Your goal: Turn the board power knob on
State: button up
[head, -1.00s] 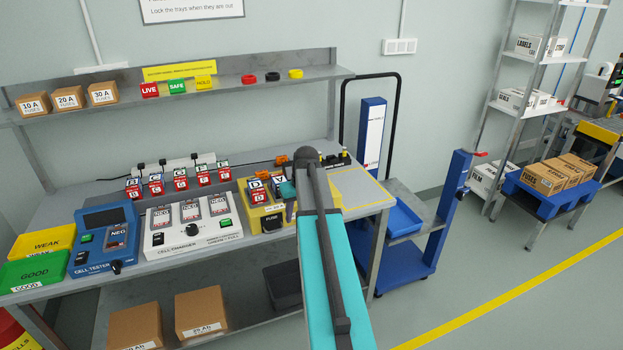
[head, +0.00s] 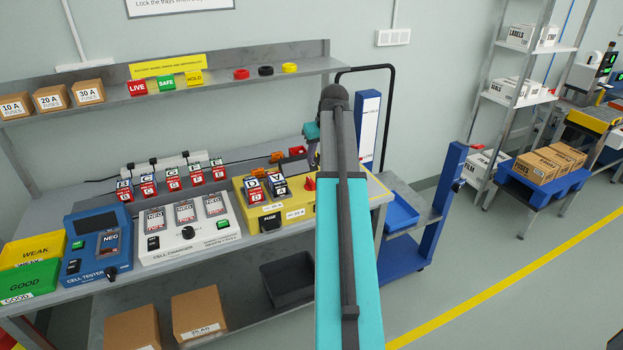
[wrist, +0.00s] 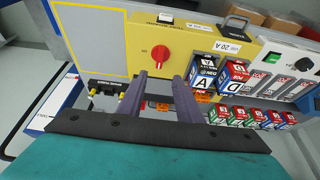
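The red board power knob (head: 309,184) is on the right part of the yellow board (head: 293,213), partly beside my arm in the head view. In the wrist view the knob (wrist: 160,53) sits on the yellow panel (wrist: 187,35), with a pale mark on its lower side; small lettering beside it is too small to read surely. My gripper (wrist: 161,76) is open and empty, its two fingers apart. The knob appears beyond the fingertips, roughly in line with the gap, and not touched.
Battery packs (head: 279,187) marked A and D stand in the board beside the knob. A white cell charger (head: 189,235) and a blue cell tester (head: 97,250) stand to the left. A yellow-outlined bare area (wrist: 92,40) lies beside the board. The shelf (head: 220,77) runs above.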

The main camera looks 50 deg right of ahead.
aim_at(311, 181)
jog(key=shift+f, duration=0.2)
jog(key=shift+p+x, duration=1.85)
jog(key=shift+x, duration=4.85)
grip_shut()
